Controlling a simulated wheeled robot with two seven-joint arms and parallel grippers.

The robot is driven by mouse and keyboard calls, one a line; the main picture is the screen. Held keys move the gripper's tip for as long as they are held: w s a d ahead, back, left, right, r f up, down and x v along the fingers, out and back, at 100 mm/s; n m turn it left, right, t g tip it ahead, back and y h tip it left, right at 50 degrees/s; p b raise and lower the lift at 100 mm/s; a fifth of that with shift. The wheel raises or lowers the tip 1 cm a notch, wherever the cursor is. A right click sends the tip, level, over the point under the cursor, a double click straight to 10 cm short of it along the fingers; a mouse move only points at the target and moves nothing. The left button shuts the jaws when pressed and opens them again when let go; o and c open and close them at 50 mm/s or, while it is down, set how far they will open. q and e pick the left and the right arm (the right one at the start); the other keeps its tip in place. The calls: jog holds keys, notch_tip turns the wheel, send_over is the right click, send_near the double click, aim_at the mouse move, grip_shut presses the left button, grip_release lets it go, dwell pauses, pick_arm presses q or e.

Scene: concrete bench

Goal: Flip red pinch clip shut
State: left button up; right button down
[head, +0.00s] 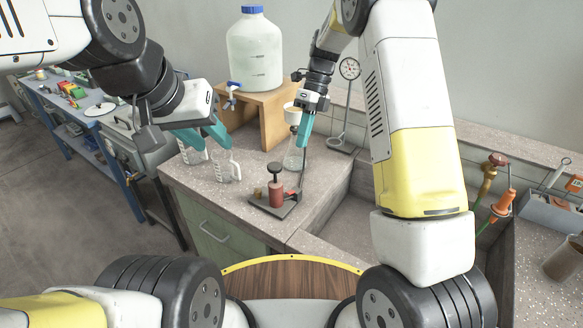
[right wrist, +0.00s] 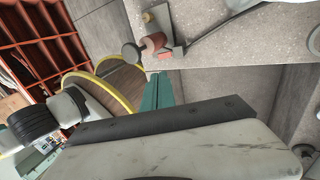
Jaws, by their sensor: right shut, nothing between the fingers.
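A small fixture with a dark base plate (head: 286,209) stands near the bench's front edge. It carries a red-brown cylinder (head: 276,194) topped by a black knob (head: 274,169), a small brass part (head: 257,192) and a thin dark upright rod (head: 301,177). In the right wrist view, a small red piece (right wrist: 166,54) sits beside the cylinder (right wrist: 153,41); I cannot tell for certain whether it is the pinch clip. My right gripper (head: 303,145) is shut and empty above the fixture, near the rod's top. My left gripper (head: 213,149) is open and empty, left of the fixture over glassware.
Glass beakers (head: 226,171) stand under my left gripper, and a glass flask (head: 294,158) behind my right one. A wooden stand (head: 264,122) holds a large jug (head: 254,55). A sunken basin lies right of the fixture. A dial gauge stand (head: 348,70) is behind.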

aim_at(288, 192)
jog(key=x, duration=1.3)
jog(key=shift+s+f, duration=0.1)
jog(key=shift+f, duration=0.25)
jog(key=shift+a, duration=0.1)
